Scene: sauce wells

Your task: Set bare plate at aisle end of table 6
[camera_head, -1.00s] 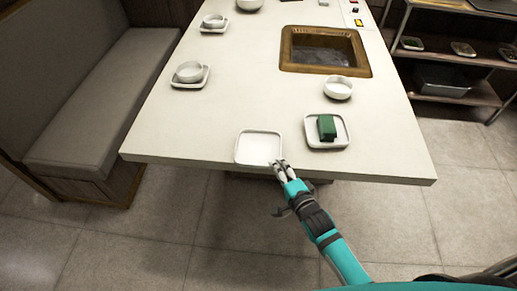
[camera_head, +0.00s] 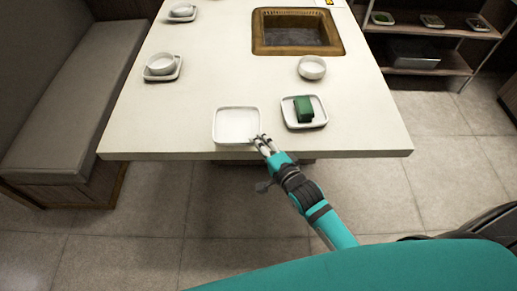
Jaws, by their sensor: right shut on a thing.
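A bare white square plate (camera_head: 237,126) is at the near end of the pale table (camera_head: 170,125), close to its front edge. My right gripper (camera_head: 262,139) is shut on the plate's near right corner. The plate looks level; I cannot tell whether it touches the table top. My left gripper is not in view.
Right of it, a second white plate (camera_head: 289,117) carries a green block (camera_head: 304,108). A white bowl (camera_head: 312,67) stands behind, near a wood-framed well (camera_head: 257,46). Bowls on plates line the left side. A grey bench (camera_head: 75,95) flanks the table; a shelf (camera_head: 425,58) stands right.

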